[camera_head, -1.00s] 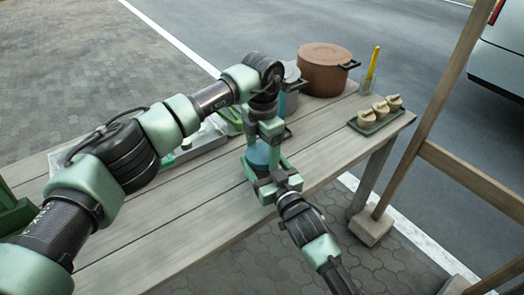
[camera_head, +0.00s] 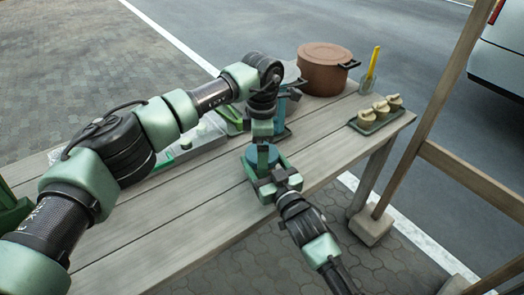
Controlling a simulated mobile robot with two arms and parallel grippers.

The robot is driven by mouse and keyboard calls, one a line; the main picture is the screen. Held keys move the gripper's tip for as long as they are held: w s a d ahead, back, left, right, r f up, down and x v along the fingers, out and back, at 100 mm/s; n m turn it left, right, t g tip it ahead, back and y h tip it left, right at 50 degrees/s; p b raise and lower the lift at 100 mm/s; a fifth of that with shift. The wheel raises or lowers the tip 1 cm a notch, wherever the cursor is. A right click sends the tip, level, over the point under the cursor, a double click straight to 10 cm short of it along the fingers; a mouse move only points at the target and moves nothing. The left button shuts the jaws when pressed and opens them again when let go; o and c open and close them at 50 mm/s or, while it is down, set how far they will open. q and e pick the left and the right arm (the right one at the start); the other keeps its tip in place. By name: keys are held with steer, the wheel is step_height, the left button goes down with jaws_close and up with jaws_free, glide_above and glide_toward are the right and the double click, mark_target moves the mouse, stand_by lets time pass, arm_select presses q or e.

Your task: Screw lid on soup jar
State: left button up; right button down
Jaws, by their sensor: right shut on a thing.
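The soup jar (camera_head: 249,169) stands near the front edge of the table, mostly hidden between green fingers. A dark blue round lid (camera_head: 251,155) shows at its top, partly covered by my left gripper. My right gripper (camera_head: 267,174) comes in from the front and is shut on the jar from the side. My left gripper (camera_head: 262,153) points down from above onto the lid, near its middle. Its fingertips are too small and overlapped to tell whether they grip the lid. I cannot tell how the lid sits on the jar.
A brown pot (camera_head: 325,72) stands at the back right, beside a container with a yellow-handled tool (camera_head: 372,63). A tray (camera_head: 372,127) holds small tan pieces. A grey pot and blue item (camera_head: 283,107) are partly behind my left arm. Bare planks (camera_head: 190,222) lie front left.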

arm_select(q)
steer(key=shift+r, duration=2.3)
steer(key=shift+c, duration=0.3)
steer(key=shift+r+n, duration=0.6)
steer(key=shift+n, duration=0.6)
step_height(320, 180, up, 2)
steer(key=n, duration=0.4)
steer(key=shift+r, duration=0.15)
